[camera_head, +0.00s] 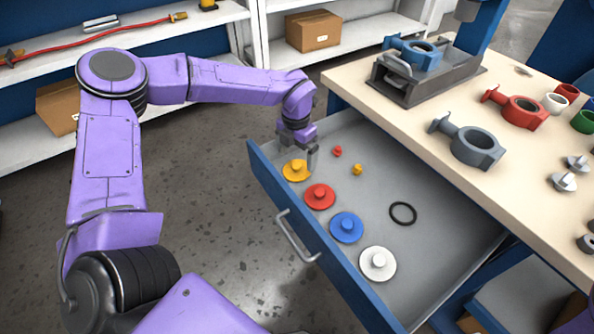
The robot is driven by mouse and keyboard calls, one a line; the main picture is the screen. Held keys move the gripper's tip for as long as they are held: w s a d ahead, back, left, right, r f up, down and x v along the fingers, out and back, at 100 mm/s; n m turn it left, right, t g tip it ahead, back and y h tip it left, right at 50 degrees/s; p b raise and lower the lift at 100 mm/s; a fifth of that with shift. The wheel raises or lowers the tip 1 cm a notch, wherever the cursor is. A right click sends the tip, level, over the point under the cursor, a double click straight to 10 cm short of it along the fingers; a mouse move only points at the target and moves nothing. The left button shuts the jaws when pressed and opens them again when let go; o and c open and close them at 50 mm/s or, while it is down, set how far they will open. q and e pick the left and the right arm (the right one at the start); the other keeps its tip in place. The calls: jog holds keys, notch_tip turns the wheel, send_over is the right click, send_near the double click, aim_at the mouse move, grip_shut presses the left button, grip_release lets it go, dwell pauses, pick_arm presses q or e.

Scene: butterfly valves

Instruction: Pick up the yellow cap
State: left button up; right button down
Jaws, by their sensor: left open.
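The yellow cap (295,171) is a flat disc with a raised knob. It lies in the open drawer (440,243), at the far end close to the drawer's front panel. The jaws are open, and I cannot tell whether a finger touches the cap. A smaller yellow piece (357,169) lies farther right in the drawer. My right gripper is out of view.
A red cap (320,197), a blue cap (346,228) and a white cap (378,264) line the drawer front. A small red piece (337,151) and a black ring (403,213) lie inside. The workbench (395,119) with valve bodies stands right, above the drawer.

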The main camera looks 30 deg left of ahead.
aim_at(297, 164)
pick_arm(q)
notch_tip(297, 164, down, 4)
jog(key=shift+w+d+r, duration=0.1)
jog(key=c, duration=1)
notch_tip(297, 164, up, 13)
jog(key=p, duration=0.4)
